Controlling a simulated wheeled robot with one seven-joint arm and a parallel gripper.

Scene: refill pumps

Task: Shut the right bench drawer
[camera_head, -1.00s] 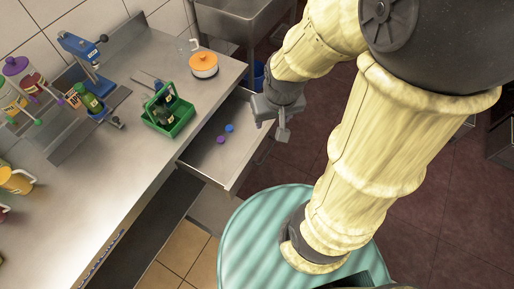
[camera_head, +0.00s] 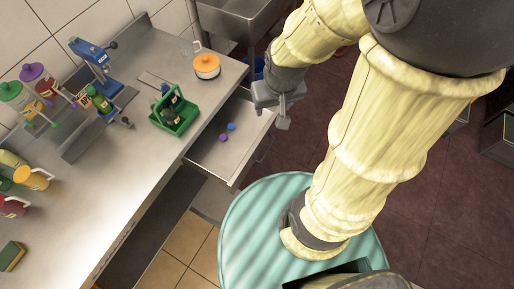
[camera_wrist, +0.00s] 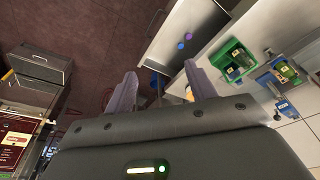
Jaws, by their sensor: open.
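The right bench drawer (camera_head: 245,122) is pulled out from under the steel bench, with a small blue cap (camera_head: 231,126) and a purple cap (camera_head: 223,137) inside. My gripper (camera_head: 283,122) is by the drawer's far outer corner in the head view; whether it touches is unclear. In the wrist view the open drawer (camera_wrist: 182,25) shows beyond my gripper (camera_wrist: 160,76), with both caps in it. The two fingers are apart with nothing between them. The drawer's outer face is mostly out of sight.
The bench top (camera_head: 140,165) holds a green caddy (camera_head: 187,121) with dark bottles, an orange-lidded pot (camera_head: 206,66), a blue pump stand (camera_head: 88,52) and several pump jars. A teal round surface (camera_head: 262,215) lies below the drawer.

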